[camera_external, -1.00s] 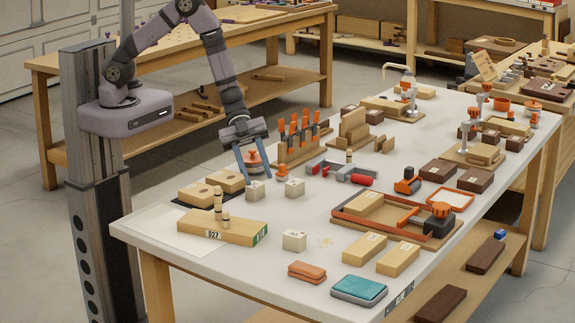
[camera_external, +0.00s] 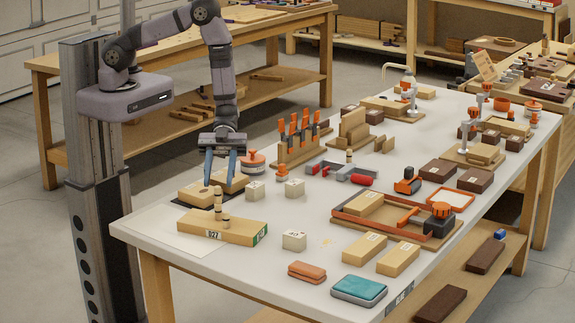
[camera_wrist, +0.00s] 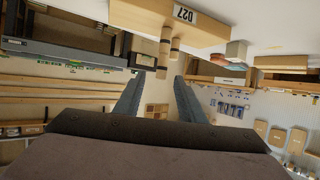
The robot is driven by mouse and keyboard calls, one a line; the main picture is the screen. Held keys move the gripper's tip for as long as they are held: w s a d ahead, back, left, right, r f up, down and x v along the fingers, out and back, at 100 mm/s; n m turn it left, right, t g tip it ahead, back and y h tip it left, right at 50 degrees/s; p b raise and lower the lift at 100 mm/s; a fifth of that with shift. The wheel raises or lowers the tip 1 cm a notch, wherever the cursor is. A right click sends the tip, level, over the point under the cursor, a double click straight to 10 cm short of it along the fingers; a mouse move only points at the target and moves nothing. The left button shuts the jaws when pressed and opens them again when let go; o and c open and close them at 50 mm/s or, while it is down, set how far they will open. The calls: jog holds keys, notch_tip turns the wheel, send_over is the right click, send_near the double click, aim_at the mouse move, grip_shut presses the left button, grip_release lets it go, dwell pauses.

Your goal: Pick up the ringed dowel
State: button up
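Two light wooden dowels stand on the pale wooden block labelled D27 (camera_external: 238,233), near the left end of the bench. The taller dowel (camera_external: 218,202) shows a band line and seems to be the ringed one; a shorter dowel (camera_external: 226,221) stands close beside it. My gripper (camera_external: 218,180) points down, open and empty, just above the taller dowel in the external view. In the wrist view, the block (camera_wrist: 180,20) is at the top with both dowels, and the taller dowel (camera_wrist: 162,60) lies between the two fingertips in the picture. Exact depth is hard to tell.
Two wooden blocks with holes (camera_external: 195,194) lie behind the dowels. Several small white cubes (camera_external: 294,240) and an orange-topped round piece (camera_external: 254,162) stand to the right. A rack with orange-handled tools (camera_external: 298,145) stands farther back.

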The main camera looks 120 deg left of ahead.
aim_at(218, 203)
jog(key=shift+w+d+f+p, duration=0.1)
jog(key=shift+w+d+p, duration=0.1)
jog(key=shift+d+p, duration=0.2)
jog(key=shift+p+x, duration=0.95)
jog(key=shift+x, duration=1.2)
jog(key=shift+a+f, duration=0.15)
jog(key=shift+f, duration=0.05)
grip_shut()
